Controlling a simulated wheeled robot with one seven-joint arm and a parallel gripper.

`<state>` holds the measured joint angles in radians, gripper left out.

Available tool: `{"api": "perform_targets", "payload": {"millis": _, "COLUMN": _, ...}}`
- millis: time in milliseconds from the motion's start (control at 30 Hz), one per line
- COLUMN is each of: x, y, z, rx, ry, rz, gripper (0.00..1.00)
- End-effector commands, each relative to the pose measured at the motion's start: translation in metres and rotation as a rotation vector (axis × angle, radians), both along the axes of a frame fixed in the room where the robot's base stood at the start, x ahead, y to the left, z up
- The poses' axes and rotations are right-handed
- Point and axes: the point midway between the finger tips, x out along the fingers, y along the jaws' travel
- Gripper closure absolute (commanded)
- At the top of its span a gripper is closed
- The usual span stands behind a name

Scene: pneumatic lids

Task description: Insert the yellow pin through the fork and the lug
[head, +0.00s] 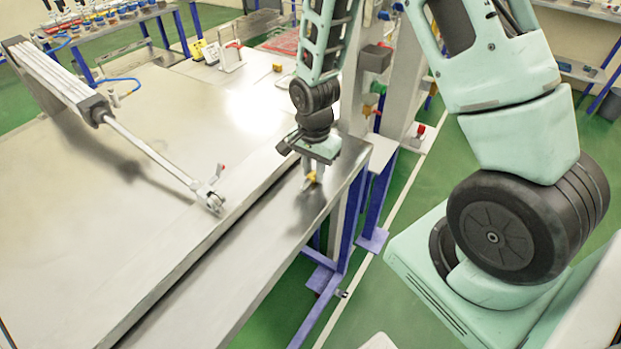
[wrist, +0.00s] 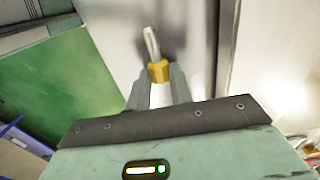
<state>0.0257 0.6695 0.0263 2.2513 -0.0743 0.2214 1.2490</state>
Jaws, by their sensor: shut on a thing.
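My gripper (head: 311,172) hangs above the narrow front strip of the metal table in the head view. It is shut on the yellow pin (head: 312,178). In the wrist view, the pin's yellow head (wrist: 158,71) sits between the fingertips of my gripper (wrist: 157,80), and its bare metal shank points away from the gripper. The fork (head: 202,188) is at the end of the cylinder's rod, left of my gripper and well apart from it. The lug (head: 214,203) appears to be at the fork; whether their holes line up is too small to tell.
A pneumatic cylinder (head: 62,85) with a long rod (head: 150,153) slants across the large metal lid (head: 130,240). A dark gap runs between lid and front strip. A small red-tipped part (head: 220,168) stands by the fork. A grey post (head: 405,80) rises behind my gripper.

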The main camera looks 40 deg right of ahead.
Motion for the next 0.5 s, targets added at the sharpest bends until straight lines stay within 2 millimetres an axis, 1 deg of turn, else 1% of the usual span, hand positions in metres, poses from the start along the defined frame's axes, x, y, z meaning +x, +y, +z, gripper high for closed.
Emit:
{"api": "perform_targets", "payload": {"millis": 167, "x": 0.0, "y": 0.0, "z": 0.008, "rx": 0.0, "ry": 0.0, "rz": 0.0, "gripper": 0.98}}
{"api": "perform_targets", "payload": {"millis": 500, "x": 0.0, "y": 0.0, "z": 0.031, "rx": 0.0, "ry": 0.0, "rz": -0.001, "gripper": 0.98}}
